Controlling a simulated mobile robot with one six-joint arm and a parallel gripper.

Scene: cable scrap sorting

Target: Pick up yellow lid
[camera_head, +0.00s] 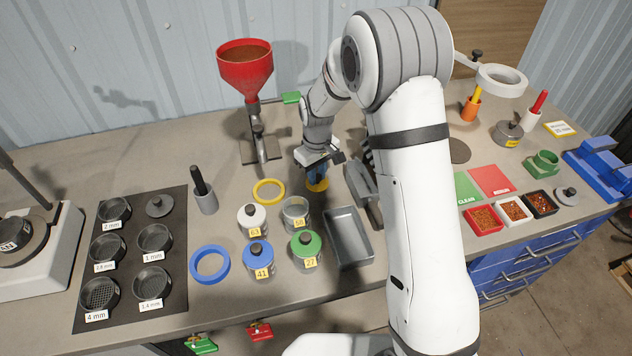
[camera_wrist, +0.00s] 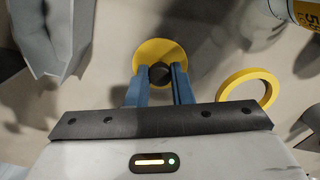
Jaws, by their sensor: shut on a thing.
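The yellow lid (camera_wrist: 152,52) is a flat round disc with a dark knob at its centre, seen in the wrist view at the top middle. My gripper (camera_wrist: 160,75) has its two blue fingers closed on the knob. In the head view the yellow lid (camera_head: 317,185) shows partly under my gripper (camera_head: 318,170), behind the open grey tin. The rest of the lid is hidden by my fingers. I cannot tell whether the lid touches the bench or hangs just above it.
A yellow ring (camera_head: 268,191) lies just left of the lid. An open grey tin (camera_head: 296,212) labelled 58 stands in front, beside white-lidded, blue-lidded and green-lidded tins. A grey scoop (camera_head: 364,190) and grey tray (camera_head: 348,238) lie to the right. A red funnel (camera_head: 245,72) stands behind left.

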